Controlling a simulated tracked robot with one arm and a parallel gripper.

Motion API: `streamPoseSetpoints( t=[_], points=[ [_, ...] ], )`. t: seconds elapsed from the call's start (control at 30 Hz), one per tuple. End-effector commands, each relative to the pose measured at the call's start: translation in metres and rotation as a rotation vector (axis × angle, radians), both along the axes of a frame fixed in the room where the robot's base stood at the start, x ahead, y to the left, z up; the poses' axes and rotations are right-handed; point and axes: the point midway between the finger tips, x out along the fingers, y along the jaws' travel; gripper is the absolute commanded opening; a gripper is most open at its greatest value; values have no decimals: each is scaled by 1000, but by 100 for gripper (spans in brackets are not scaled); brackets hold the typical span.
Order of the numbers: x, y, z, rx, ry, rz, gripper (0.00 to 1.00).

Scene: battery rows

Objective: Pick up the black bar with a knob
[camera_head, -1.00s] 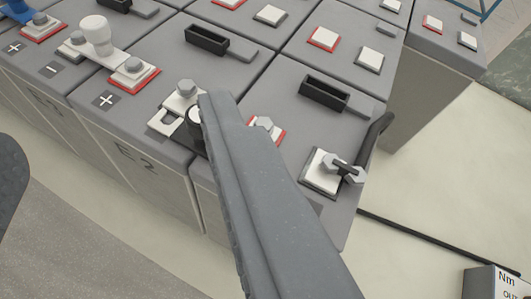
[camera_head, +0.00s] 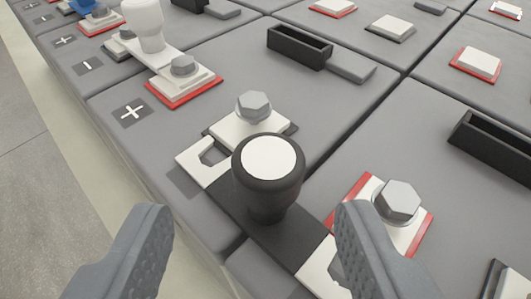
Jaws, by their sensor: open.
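The black bar (camera_head: 285,238) lies across the gap between two battery blocks, with open-ended metal tabs at its ends. Its black knob (camera_head: 267,187) with a white top stands upright on it. The left metal tab (camera_head: 200,162) is beside a bolted terminal (camera_head: 253,110); the right tab is partly hidden by my right finger. My gripper (camera_head: 253,228) is open and empty. Its two grey fingers are in the lower part of the view, apart on the left and right of the knob, and I see no contact with it.
A bolted terminal with a red edge (camera_head: 398,205) stands close to my right finger. Another bar with a white knob (camera_head: 145,24) joins terminals at upper left. Black rectangular sockets (camera_head: 299,47) rise from the battery tops. The floor (camera_head: 25,150) is clear at left.

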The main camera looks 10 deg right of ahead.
Motion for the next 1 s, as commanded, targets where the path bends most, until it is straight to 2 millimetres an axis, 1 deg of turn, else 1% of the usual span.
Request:
streamPoseSetpoints(
  t=[0.03, 0.1, 0.37, 0.47, 0.67, 0.8, 1.0],
  points=[
    [6, -1, -3, 1, 2, 1, 53],
    [12, -1, -5, -1, 1, 0, 53],
    [21, -3, -7, 0, 0, 1, 53],
    [27, -5, -10, 1, 1, 1, 53],
    [48, -12, -14, 0, -1, 2, 53],
    [61, -13, -20, 1, 1, 3, 53],
    [66, -13, -23, 1, 1, 3, 53]
  ],
)
